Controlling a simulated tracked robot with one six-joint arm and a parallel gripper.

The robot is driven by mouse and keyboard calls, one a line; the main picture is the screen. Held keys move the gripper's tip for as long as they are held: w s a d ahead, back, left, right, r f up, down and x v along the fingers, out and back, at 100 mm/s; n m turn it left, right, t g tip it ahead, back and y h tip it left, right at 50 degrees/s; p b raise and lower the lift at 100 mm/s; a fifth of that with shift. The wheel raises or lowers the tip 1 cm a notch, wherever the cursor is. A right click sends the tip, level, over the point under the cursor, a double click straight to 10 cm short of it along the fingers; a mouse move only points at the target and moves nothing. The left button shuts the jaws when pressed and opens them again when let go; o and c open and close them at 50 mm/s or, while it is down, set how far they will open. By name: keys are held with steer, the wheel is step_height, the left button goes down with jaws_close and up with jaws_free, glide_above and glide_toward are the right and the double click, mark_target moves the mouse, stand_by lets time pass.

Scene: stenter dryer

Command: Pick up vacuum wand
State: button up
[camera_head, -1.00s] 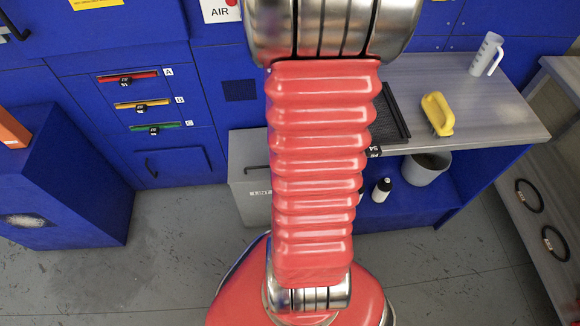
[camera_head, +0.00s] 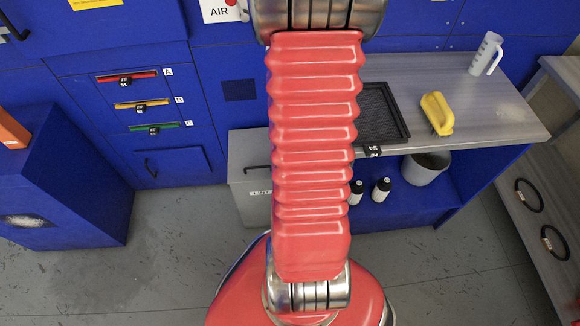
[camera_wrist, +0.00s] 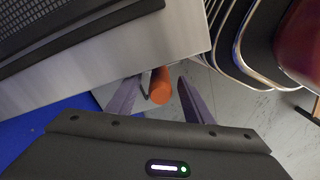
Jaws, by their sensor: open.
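In the wrist view my gripper (camera_wrist: 157,80) is open, with one dark finger on each side. An orange rounded cylinder (camera_wrist: 160,86) shows between the fingers, apart from both, just off the edge of the grey worktop. It may be the end of the vacuum wand; the rest of it is hidden or too small to tell. No wand can be made out in the head view, where my red ribbed arm covers the middle and my gripper is out of sight.
The grey worktop (camera_head: 505,115) bears a black tray (camera_head: 378,115), a yellow-handled brush (camera_head: 437,112) and a clear jug (camera_head: 487,54). Below are a grey bucket (camera_head: 426,168) and two bottles. A grey bin (camera_head: 250,150) stands left of the worktop. Metal-framed dark panels (camera_wrist: 255,35) are close right in the wrist view.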

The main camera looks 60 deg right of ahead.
steer(key=shift+f, duration=1.65)
steer(key=shift+c, duration=0.4)
steer(key=c, duration=1.1)
